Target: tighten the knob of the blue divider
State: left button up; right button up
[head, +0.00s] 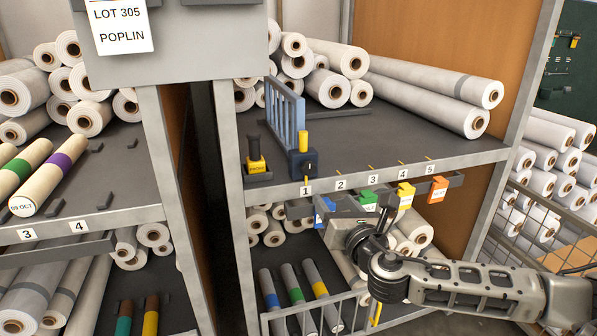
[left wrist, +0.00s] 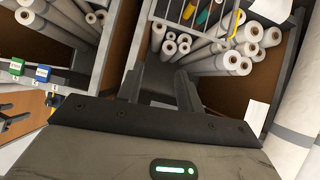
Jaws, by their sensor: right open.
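The blue divider (head: 287,115) stands upright on the dark shelf, its slatted panel running back from the front edge. At its front end is a dark clamp block (head: 302,163) with a yellow upright piece on top. A small dark round part on the block's front face looks like the knob (head: 311,167), by label 1. My right gripper (head: 318,213) is below the shelf edge, beneath the divider's block and apart from it. It is open; its fingers are partly hard to make out. My left gripper (left wrist: 157,80) shows only in the left wrist view, with its two dark fingers apart and nothing between them.
A rail of coloured tags, including green (head: 367,198), yellow (head: 405,193) and orange (head: 438,188), runs below the shelf edge close to my right gripper. A black-and-yellow holder (head: 257,163) stands left of the divider. Fabric rolls (head: 335,60) lie behind; the shelf's middle is clear.

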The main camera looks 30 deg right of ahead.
aim_at(310, 169)
jog(key=x, duration=1.5)
jog(key=shift+a, duration=0.1)
jog(key=c, duration=1)
